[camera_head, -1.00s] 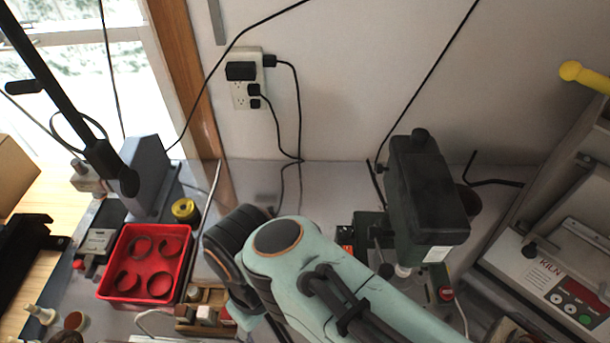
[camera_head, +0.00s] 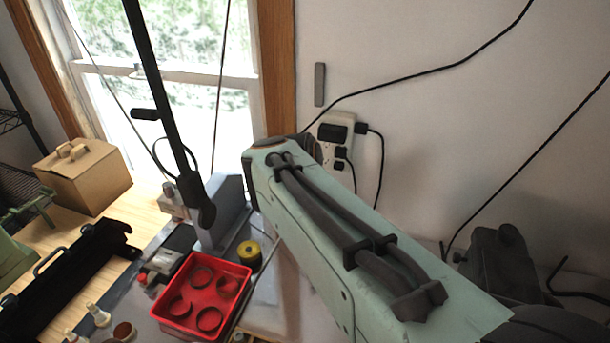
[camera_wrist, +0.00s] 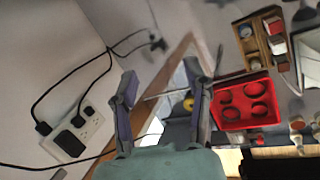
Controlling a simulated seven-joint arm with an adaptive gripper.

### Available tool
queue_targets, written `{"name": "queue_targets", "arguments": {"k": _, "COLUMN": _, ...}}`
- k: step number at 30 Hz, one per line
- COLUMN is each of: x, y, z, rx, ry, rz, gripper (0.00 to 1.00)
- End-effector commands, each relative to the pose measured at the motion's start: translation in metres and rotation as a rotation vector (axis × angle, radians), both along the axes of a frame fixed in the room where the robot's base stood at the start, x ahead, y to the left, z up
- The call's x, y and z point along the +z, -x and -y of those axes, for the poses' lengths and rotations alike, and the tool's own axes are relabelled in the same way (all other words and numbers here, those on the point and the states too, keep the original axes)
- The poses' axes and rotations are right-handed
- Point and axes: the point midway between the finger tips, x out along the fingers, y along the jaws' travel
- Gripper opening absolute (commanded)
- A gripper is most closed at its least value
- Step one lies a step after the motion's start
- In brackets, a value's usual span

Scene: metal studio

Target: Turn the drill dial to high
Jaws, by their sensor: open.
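The drill (camera_head: 497,262), a dark drill press with a round knob on top, stands at the right of the head view. My arm covers much of its lower part, and I cannot make out its dial. My gripper (camera_wrist: 160,74) shows in the wrist view, with its two fingers apart and nothing held between them. In the head view the gripper is hidden by my arm. The drill is not recognisable in the wrist view.
A red tray (camera_head: 246,273) of rings sits left of my arm, beside a yellow spool (camera_head: 249,252) and a grey machine (camera_head: 222,212). A wall outlet (camera_head: 330,148) with black cords is behind. A cardboard box (camera_head: 84,177) and black holder (camera_head: 70,280) stand left.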

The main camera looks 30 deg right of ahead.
Motion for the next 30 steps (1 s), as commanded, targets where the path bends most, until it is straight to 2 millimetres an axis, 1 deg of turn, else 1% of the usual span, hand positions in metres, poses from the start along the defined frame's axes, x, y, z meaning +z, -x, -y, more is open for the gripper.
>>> {"name": "queue_targets", "arguments": {"k": 1, "x": -0.011, "y": -0.011, "z": 0.021, "rx": -0.040, "ry": 0.008, "rz": -0.046, "gripper": 0.49}}
{"name": "queue_targets", "arguments": {"k": 2, "x": -0.019, "y": -0.017, "z": 0.034, "rx": -0.067, "ry": 0.011, "rz": -0.072, "gripper": 0.49}}
{"name": "queue_targets", "arguments": {"k": 3, "x": -0.031, "y": -0.022, "z": 0.053, "rx": -0.107, "ry": 0.009, "rz": -0.109, "gripper": 0.49}}
{"name": "queue_targets", "arguments": {"k": 5, "x": -0.053, "y": -0.025, "z": 0.080, "rx": -0.181, "ry": -0.012, "rz": -0.161, "gripper": 0.49}}
{"name": "queue_targets", "arguments": {"k": 6, "x": -0.070, "y": -0.022, "z": 0.096, "rx": -0.240, "ry": -0.034, "rz": -0.194, "gripper": 0.49}}
{"name": "queue_targets", "arguments": {"k": 7, "x": -0.083, "y": -0.020, "z": 0.107, "rx": -0.287, "ry": -0.054, "rz": -0.214, "gripper": 0.49}}
{"name": "queue_targets", "arguments": {"k": 8, "x": -0.096, "y": -0.016, "z": 0.117, "rx": -0.332, "ry": -0.076, "rz": -0.234, "gripper": 0.49}}
{"name": "queue_targets", "arguments": {"k": 9, "x": -0.113, "y": -0.010, "z": 0.128, "rx": -0.383, "ry": -0.109, "rz": -0.260, "gripper": 0.49}}
{"name": "queue_targets", "arguments": {"k": 10, "x": -0.126, "y": -0.004, "z": 0.135, "rx": -0.415, "ry": -0.135, "rz": -0.277, "gripper": 0.49}}
{"name": "queue_targets", "arguments": {"k": 12, "x": -0.152, "y": 0.009, "z": 0.145, "rx": -0.468, "ry": -0.194, "rz": -0.317, "gripper": 0.49}}
{"name": "queue_targets", "arguments": {"k": 15, "x": -0.177, "y": 0.032, "z": 0.155, "rx": -0.527, "ry": -0.251, "rz": -0.364, "gripper": 0.49}}
{"name": "queue_targets", "arguments": {"k": 18, "x": -0.182, "y": 0.042, "z": 0.161, "rx": -0.556, "ry": -0.261, "rz": -0.368, "gripper": 0.49}}
{"name": "queue_targets", "arguments": {"k": 20, "x": -0.188, "y": 0.046, "z": 0.163, "rx": -0.560, "ry": -0.263, "rz": -0.368, "gripper": 0.49}}
{"name": "queue_targets", "arguments": {"k": 27, "x": -0.223, "y": 0.060, "z": 0.161, "rx": -0.559, "ry": -0.264, "rz": -0.368, "gripper": 0.49}}
{"name": "queue_targets", "arguments": {"k": 30, "x": -0.234, "y": 0.064, "z": 0.161, "rx": -0.557, "ry": -0.262, "rz": -0.369, "gripper": 0.49}}
